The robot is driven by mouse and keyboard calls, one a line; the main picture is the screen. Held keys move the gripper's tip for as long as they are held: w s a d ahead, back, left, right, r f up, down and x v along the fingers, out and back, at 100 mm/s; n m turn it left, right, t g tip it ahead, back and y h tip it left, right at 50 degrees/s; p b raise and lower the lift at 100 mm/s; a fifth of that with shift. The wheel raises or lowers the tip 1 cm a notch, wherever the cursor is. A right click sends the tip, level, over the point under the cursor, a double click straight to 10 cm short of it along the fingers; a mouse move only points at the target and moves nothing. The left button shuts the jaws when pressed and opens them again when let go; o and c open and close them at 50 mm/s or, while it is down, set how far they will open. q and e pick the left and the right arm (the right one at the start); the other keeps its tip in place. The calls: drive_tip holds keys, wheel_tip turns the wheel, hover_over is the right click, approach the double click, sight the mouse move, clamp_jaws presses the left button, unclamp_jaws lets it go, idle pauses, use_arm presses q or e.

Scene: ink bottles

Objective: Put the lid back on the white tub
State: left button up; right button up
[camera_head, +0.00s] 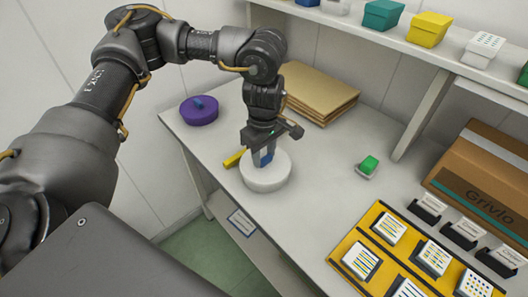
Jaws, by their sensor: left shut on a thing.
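The white tub (266,184) is a low round white shape on the table, left of the middle. My left gripper (263,158) points down over its top centre and is shut on a blue piece there, which looks like the knob of the lid. The lid's white top (279,164) blends with the tub, so I cannot tell whether it rests fully on the rim. My right gripper is not in view.
A purple tub (199,113) with a blue knob stands behind left. A yellow item (234,159) lies close beside the white tub. Brown folders (318,92) lie behind, a green item (368,166) to the right. A yellow tray (375,212) and cardboard box (480,178) fill the right.

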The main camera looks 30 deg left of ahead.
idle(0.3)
use_arm(q)
drive_tip(key=o, duration=1.5)
drive_tip(key=shift+r+p, duration=0.5)
drive_tip(key=shift+r, duration=0.05)
drive_tip(key=shift+r+p, duration=0.95)
drive_tip(key=shift+r, duration=0.1)
drive_tip(key=shift+r+p, duration=0.45)
drive_tip(key=shift+r, duration=0.1)
drive_tip(key=shift+r+p, duration=1.25)
drive_tip(key=shift+r, duration=0.15)
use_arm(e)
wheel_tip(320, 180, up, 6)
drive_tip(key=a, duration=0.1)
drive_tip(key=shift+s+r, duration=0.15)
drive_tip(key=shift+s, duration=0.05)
